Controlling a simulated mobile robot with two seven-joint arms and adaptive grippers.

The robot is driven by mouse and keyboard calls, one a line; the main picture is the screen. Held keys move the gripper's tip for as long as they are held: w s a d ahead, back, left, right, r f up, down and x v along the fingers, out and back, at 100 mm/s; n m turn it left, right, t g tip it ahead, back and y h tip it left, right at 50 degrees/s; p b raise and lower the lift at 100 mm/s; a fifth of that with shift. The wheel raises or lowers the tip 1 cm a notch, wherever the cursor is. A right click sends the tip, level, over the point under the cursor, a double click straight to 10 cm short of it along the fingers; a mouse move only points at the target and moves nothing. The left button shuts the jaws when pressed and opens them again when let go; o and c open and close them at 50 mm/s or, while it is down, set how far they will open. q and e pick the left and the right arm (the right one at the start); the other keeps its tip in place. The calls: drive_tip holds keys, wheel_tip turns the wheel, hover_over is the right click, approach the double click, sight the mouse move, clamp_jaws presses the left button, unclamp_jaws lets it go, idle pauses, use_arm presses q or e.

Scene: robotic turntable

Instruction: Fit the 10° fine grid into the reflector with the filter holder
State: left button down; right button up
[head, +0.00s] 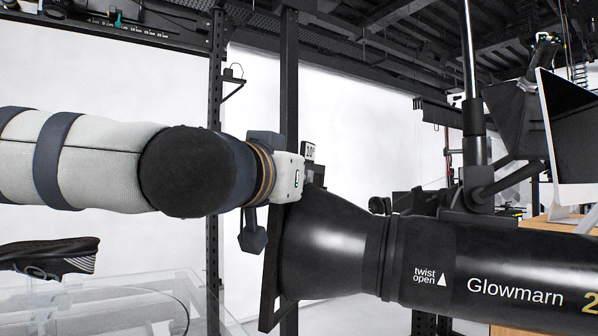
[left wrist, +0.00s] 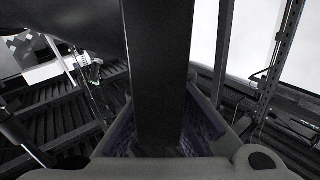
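The black reflector (head: 335,245) flares toward the left on a black lamp body marked "twist open" and "Glowmarn". A thin dark frame edge (head: 271,270) stands nearly upright at its mouth; I cannot tell the fine grid from the filter holder there. A small white tag reading 10° (head: 309,150) shows at its top. My left gripper (head: 288,178) is at the upper part of the mouth. In the left wrist view, a flat black bar, seemingly the grid's edge (left wrist: 158,70), runs between its purple-padded fingers (left wrist: 165,135), which close on it. My right gripper is not in view.
A dark upright post (head: 289,80) stands behind the gripper. A black shoe (head: 50,257) lies at the left above a clear table (head: 130,300). A lamp stand pole (head: 473,90) and a monitor (head: 570,130) are at the right.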

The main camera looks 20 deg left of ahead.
use_arm(q)
drive_tip(key=shift+f, duration=0.35)
drive_tip(key=c, duration=1.7)
unclamp_jaws()
drive_tip(key=shift+f, duration=0.2)
drive_tip(key=s, duration=1.2)
drive_tip(key=shift+s+a, duration=0.1)
drive_tip(key=shift+a, duration=0.2)
